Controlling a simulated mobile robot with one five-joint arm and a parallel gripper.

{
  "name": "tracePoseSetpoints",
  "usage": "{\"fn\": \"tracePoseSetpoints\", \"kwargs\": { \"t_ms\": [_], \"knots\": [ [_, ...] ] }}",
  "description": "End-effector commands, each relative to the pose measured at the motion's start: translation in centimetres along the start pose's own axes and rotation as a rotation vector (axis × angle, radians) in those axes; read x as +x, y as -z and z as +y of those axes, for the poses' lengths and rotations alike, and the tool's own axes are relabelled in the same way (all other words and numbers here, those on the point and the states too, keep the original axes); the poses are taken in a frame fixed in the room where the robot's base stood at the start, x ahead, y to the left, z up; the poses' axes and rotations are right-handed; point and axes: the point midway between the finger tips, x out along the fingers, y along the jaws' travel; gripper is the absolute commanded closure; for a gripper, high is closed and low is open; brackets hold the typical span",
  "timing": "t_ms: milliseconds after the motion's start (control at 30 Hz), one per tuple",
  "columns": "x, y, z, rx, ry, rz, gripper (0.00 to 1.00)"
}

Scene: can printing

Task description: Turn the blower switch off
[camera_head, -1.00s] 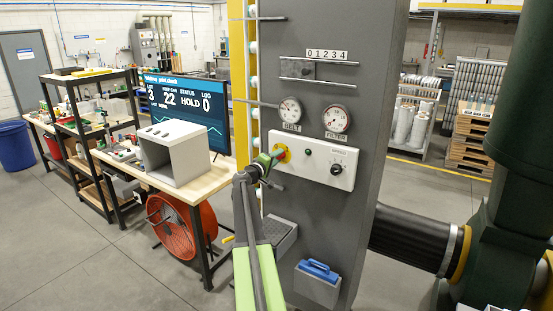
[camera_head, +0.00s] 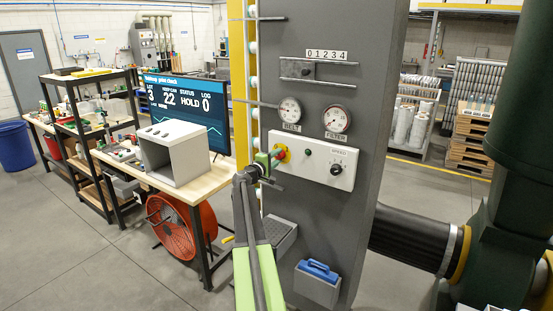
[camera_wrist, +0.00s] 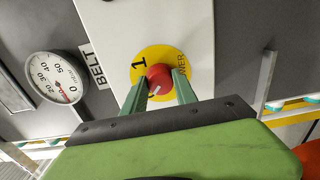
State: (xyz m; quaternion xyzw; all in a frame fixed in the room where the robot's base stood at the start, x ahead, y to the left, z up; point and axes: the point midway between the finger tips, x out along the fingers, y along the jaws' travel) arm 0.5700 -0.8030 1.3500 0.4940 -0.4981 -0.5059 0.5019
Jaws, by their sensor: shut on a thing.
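The blower switch is a red knob (camera_wrist: 159,79) with a white mark on a yellow disc (camera_wrist: 152,57). A "1" shows on the disc, and other lettering ending in "OWER" is partly covered. In the wrist view the knob sits between the two green fingers of my gripper (camera_wrist: 158,88), which is shut on it. The white mark points toward the lower left of that view. In the head view my gripper (camera_head: 275,158) reaches the yellow disc (camera_head: 286,152) at the left end of the white control panel (camera_head: 314,160); the knob is mostly hidden there.
The panel is on a grey cabinet (camera_head: 370,60) with a BELT gauge (camera_head: 290,110) and a FILTER gauge (camera_head: 337,119) above. A black speed knob (camera_head: 336,170) is to the right. A workbench (camera_head: 220,172) and red fan (camera_head: 170,225) stand left.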

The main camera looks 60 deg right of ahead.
Motion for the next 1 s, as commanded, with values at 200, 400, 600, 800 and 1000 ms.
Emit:
{"fn": "tracePoseSetpoints", "kwargs": {
  "t_ms": [200, 400, 600, 800, 1000],
  "knots": [
    [0.0, 0.0, 0.1, -0.002, -0.002, 0.001, 0.54],
    [0.0, 0.0, 0.0, -0.001, -0.001, 0.0, 0.44],
    [-0.2, 0.0, 0.0, 0.0, -0.001, 0.0, 0.44],
    [-3.8, -0.1, 0.0, 0.0, -0.001, 0.003, 0.44],
    [-9.7, -0.2, 0.0, 0.0, -0.001, 0.004, 0.44]
  ]
}}
